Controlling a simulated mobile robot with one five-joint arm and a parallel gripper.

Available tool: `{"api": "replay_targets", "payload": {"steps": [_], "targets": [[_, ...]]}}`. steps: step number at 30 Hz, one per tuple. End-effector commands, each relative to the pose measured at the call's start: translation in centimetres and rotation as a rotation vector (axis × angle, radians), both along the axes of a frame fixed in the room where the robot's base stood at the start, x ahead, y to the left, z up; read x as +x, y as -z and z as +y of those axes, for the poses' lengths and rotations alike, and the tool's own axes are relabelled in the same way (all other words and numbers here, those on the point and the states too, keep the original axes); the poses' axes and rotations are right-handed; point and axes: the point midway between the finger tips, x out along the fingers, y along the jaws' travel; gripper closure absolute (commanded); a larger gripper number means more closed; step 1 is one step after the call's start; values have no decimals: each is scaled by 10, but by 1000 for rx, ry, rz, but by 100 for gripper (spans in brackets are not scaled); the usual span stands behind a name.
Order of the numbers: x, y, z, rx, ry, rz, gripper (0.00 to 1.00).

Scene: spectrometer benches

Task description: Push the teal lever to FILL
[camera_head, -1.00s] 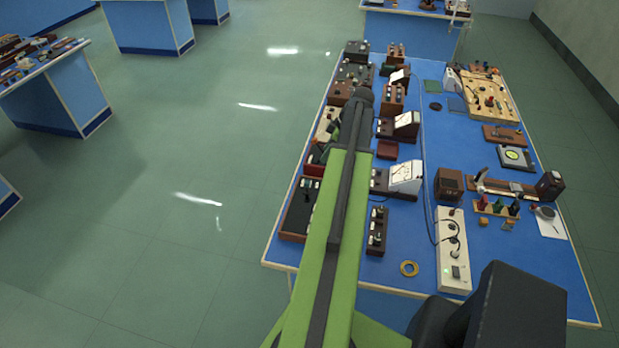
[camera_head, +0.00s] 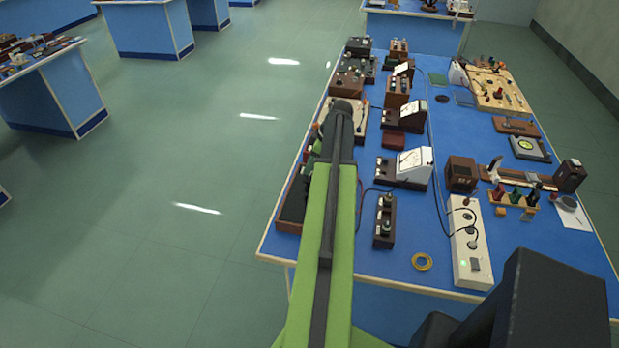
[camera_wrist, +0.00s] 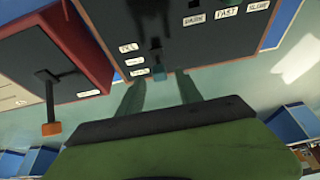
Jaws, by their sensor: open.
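The teal lever (camera_wrist: 158,72) shows in the wrist view at the edge of a dark instrument box (camera_wrist: 190,38). Its teal tip is beside a column of three small white labels (camera_wrist: 134,61), too blurred to read surely; the top one may say FILL. My gripper (camera_wrist: 160,82) is open, its two fingers pointing toward the box. The lever tip appears in line with the gap between the fingertips; whether they touch it I cannot tell. In the head view my arm hides the gripper and the lever.
A red box (camera_wrist: 65,60) with an orange-tipped lever (camera_wrist: 51,128) is left of the dark box in the wrist view. In the head view the blue bench (camera_head: 330,270) is crowded with instruments. Open floor (camera_head: 150,250) is to the left.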

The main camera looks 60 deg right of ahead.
Motion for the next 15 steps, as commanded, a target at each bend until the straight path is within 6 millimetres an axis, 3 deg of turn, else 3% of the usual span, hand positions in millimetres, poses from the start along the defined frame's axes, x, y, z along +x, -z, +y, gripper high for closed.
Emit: {"api": "replay_targets", "payload": {"steps": [2, 11, 15], "targets": [[4, 15, 1, 0, -1, 0, 58], [6, 14, 2, 0, 0, 0, 58], [6, 14, 2, 0, 0, 0, 75]]}}
